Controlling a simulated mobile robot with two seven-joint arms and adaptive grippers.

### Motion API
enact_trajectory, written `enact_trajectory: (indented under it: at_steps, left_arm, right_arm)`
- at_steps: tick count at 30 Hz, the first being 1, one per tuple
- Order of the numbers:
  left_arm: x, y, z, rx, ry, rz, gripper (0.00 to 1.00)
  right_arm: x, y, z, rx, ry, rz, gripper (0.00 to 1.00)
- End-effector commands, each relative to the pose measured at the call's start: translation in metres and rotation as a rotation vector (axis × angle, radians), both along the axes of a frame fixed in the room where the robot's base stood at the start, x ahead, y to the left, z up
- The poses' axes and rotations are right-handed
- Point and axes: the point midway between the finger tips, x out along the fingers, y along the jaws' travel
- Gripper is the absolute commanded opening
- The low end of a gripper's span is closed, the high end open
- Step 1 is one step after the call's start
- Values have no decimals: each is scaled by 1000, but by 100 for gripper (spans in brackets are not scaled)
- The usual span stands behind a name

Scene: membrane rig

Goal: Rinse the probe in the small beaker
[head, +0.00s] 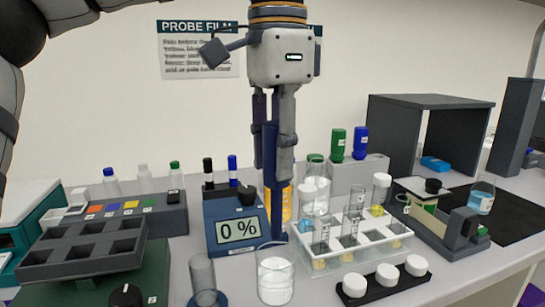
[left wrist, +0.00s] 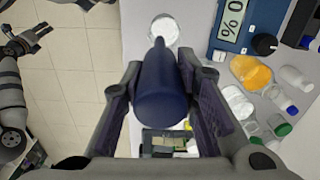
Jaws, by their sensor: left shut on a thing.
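My left gripper (head: 272,118) is shut on the dark blue probe (head: 270,165), which hangs upright, tip down. The probe also shows between the fingers in the left wrist view (left wrist: 165,92). The small beaker (head: 275,280) stands at the front of the bench with whitish contents. It also shows past the probe tip in the left wrist view (left wrist: 165,30). In the head view the tip ends just above the beaker's rim. I cannot tell whether it is over or behind the opening. My right gripper (left wrist: 38,38) appears open and empty over the floor.
A blue meter (head: 237,231) reading 0 % stands behind and left of the beaker. A glass cylinder (head: 203,275) stands close on the left. A white rack (head: 355,240) with tubes and a black holder (head: 385,285) with white caps stand on the right. Several bottles crowd behind.

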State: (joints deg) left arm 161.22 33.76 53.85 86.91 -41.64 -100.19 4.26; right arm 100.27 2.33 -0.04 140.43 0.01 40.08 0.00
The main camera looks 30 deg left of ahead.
Motion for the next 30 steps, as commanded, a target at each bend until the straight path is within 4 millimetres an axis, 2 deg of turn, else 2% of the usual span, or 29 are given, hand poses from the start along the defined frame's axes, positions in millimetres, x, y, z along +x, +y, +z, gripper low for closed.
enact_trajectory:
  at_steps: [10,16,24,30]
  left_arm:
    - [7,3,-41,0,19,16,7]
    - [2,3,-55,2,2,17,7]
    - [3,3,-86,2,3,18,7]
    - [4,3,-100,1,4,17,7]
  right_arm:
    - [-24,1,-23,1,89,2,40]
    - [-12,0,-12,1,47,1,40]
    - [-6,0,-6,1,24,1,40]
    - [-4,0,-4,1,16,1,40]
